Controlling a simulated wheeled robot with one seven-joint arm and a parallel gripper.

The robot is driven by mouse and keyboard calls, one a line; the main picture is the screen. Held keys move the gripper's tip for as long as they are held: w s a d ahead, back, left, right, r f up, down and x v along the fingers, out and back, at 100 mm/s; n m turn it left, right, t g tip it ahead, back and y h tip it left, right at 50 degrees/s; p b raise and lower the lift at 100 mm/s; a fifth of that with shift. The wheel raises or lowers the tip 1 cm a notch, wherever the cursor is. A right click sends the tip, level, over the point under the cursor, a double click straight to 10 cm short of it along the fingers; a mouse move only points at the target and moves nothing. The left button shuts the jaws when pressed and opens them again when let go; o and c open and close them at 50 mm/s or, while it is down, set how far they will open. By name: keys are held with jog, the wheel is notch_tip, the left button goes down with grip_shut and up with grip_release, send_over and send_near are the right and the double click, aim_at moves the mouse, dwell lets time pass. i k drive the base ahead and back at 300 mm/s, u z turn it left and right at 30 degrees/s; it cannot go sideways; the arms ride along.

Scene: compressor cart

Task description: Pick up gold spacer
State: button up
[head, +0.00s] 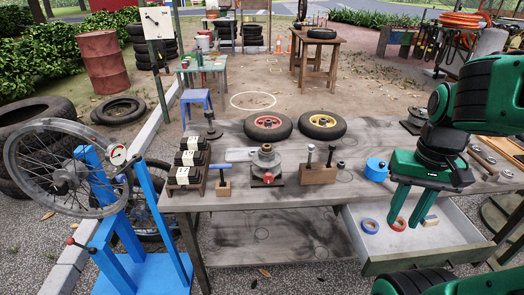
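I cannot surely pick out a gold spacer in the head view. A small tan and blue piece (431,220) lies in the open grey drawer (463,232), but its shape is too small to tell. My green gripper (404,222) points down over the drawer, in front of the table edge. Its two fingers are apart, with nothing visible held between them. The fingers hide part of the drawer and the red ring.
The grey workbench (225,202) carries a metal device with a red knob (269,177), a wooden block with upright tools (318,174), a blue round container (376,170) and two small wheels (268,126). A blue stand with a spoked wheel (60,165) is at left.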

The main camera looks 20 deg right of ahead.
aim_at(266, 147)
jog(key=u, duration=0.2)
jog(key=k, duration=1.2)
jog(key=z, duration=0.55)
jog(key=i, duration=1)
jog(key=u, duration=0.05)
